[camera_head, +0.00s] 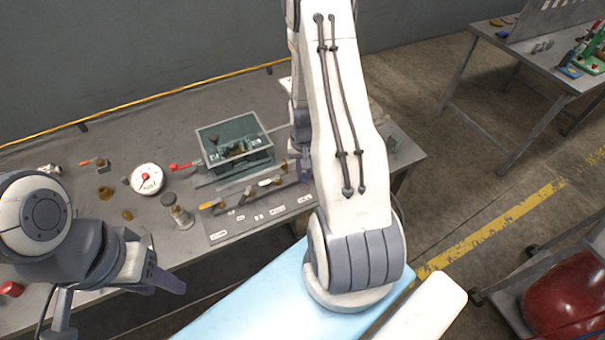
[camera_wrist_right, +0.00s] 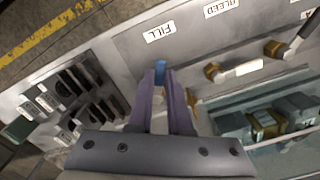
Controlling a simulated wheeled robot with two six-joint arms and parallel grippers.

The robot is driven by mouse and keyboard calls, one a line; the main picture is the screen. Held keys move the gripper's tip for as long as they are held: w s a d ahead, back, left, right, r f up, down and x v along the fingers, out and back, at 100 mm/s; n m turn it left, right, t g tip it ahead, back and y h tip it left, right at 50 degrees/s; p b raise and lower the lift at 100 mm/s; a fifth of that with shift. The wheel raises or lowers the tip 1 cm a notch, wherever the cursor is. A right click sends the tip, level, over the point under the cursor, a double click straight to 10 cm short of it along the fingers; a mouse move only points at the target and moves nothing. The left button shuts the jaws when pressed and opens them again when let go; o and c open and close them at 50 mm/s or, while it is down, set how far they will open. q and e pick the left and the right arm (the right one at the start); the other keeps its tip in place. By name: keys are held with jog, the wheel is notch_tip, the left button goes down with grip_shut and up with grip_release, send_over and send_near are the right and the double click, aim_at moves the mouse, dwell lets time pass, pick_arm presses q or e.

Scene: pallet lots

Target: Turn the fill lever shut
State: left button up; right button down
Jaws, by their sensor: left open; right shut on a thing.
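The fill lever's blue handle (camera_wrist_right: 160,71) shows in the right wrist view, just below the upside-down FILL label (camera_wrist_right: 160,32) on the grey valve panel (camera_wrist_right: 125,48). My right gripper (camera_wrist_right: 161,90) is shut on the fill lever, its purple fingers on both sides of the blue handle. The fingers hide the lever's pivot, so I cannot tell its full angle. In the head view my white right arm covers this end of the panel. My left gripper (camera_head: 168,283) is in front of the bench, open and empty.
Beside the fill lever is a white-handled lever (camera_wrist_right: 243,68) near the BLEED label (camera_wrist_right: 221,7). A clear-sided tank (camera_head: 235,145) stands behind the panel. A round gauge (camera_head: 147,179) and brass fittings (camera_head: 105,193) lie to the left on the bench (camera_head: 60,215).

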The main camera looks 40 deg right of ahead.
jog(key=m, duration=0.1)
jog(key=w+m, duration=0.1)
jog(key=m, duration=0.1)
jog(key=shift+w+a, duration=0.15)
jog(key=shift+a, duration=0.2)
jog(key=m, duration=0.1)
jog(key=w+m+b, duration=0.1)
jog(key=m, duration=0.1)
jog(key=shift+w+a+m, duration=0.1)
jog(key=shift+a+m, duration=0.1)
jog(key=shift+m, duration=0.1)
jog(key=m, duration=0.1)
jog(key=w+m, duration=0.1)
jog(key=m, duration=0.1)
jog(key=shift+a+b, duration=0.1)
jog(key=shift+b, duration=0.25)
jog(key=shift+w+m, duration=0.25)
jog(key=shift+m, duration=0.45)
jog(key=shift+w+m, duration=0.25)
jog(key=shift+m, duration=0.45)
jog(key=shift+r, duration=0.1)
jog(key=c, duration=0.8)
grip_release()
jog(key=shift+w, duration=0.1)
jog(key=shift+c, duration=0.2)
notch_tip(320, 180, up, 10)
jog(key=b, duration=0.2)
jog(key=shift+s+r, duration=0.2)
jog(key=shift+s, duration=0.05)
